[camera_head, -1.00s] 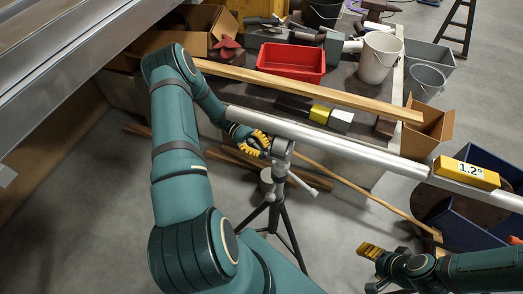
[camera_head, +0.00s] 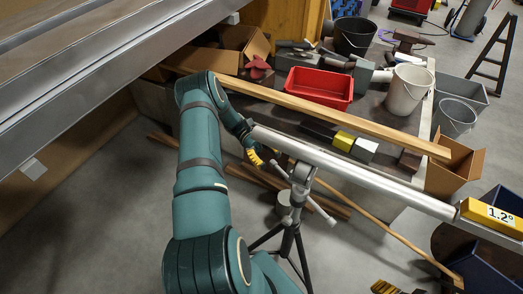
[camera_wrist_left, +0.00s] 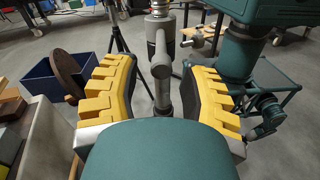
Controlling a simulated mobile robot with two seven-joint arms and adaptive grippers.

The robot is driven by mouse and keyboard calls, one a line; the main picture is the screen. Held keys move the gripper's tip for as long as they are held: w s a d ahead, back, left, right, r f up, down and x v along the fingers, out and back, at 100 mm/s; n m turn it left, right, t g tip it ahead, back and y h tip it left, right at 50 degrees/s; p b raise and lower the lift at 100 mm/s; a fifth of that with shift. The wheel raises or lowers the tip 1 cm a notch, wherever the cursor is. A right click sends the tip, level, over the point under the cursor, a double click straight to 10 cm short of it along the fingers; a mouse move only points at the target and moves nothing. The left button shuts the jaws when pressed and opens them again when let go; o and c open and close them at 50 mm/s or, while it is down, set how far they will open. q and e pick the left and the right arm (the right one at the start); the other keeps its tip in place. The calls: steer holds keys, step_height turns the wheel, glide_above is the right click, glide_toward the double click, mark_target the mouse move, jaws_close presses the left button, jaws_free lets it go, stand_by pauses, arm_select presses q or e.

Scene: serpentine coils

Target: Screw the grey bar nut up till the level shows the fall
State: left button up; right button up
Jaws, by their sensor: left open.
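The grey bar nut (camera_head: 318,208) sits on the tripod stand (camera_head: 292,220), its crossbar slanting down to the right under the long grey pipe (camera_head: 345,170). The yellow level (camera_head: 490,215) on the pipe's right end reads 1.2°. My left gripper (camera_head: 256,157), yellow-padded, is just left of the stand's head, partly hidden by its own arm. In the left wrist view its fingers (camera_wrist_left: 160,100) are open, with the stand's grey post (camera_wrist_left: 161,65) between them and no visible grip. One bar end (camera_wrist_left: 192,40) shows right of the post. Only yellow pads of my right gripper (camera_head: 385,287) show at the bottom edge.
A blue bin (camera_head: 495,245) is at right. A metal beam (camera_head: 90,75) crosses the upper left.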

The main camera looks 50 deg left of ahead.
arm_select(q)
steer(key=shift+w+a, duration=0.15)
steer(key=shift+a, duration=2.2)
